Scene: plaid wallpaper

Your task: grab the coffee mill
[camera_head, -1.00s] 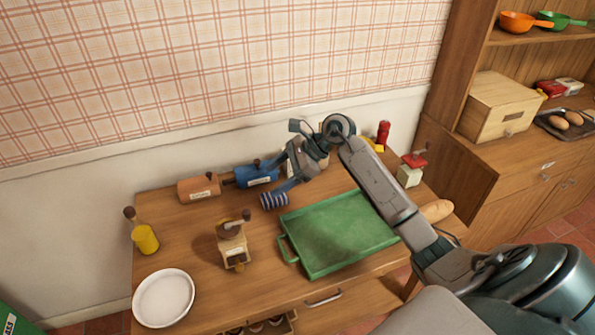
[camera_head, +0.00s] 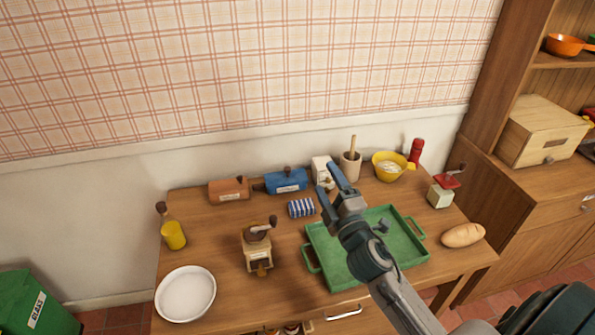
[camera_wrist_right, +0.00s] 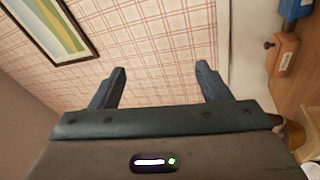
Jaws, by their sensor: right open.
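A wooden coffee mill (camera_head: 258,250) with a dark top and crank stands upright on the table, left of the green tray. Another mill-like grinder (camera_head: 441,193), cream with a red top and crank, stands at the right back. My right gripper (camera_head: 331,186) is open and empty above the tray's back left part, right of the wooden mill and apart from both. Its spread fingers (camera_wrist_right: 158,80) show in the right wrist view with plaid wall behind and nothing between them. My left gripper is out of view.
The green tray (camera_head: 400,262) fills the table's middle right. A white plate (camera_head: 186,293), yellow-bodied item (camera_head: 173,235) and striped roll (camera_head: 301,208) lie around the wooden mill. Orange (camera_head: 229,190) and blue (camera_head: 286,181) boxes line the back. Bread (camera_head: 462,235) lies at the right edge.

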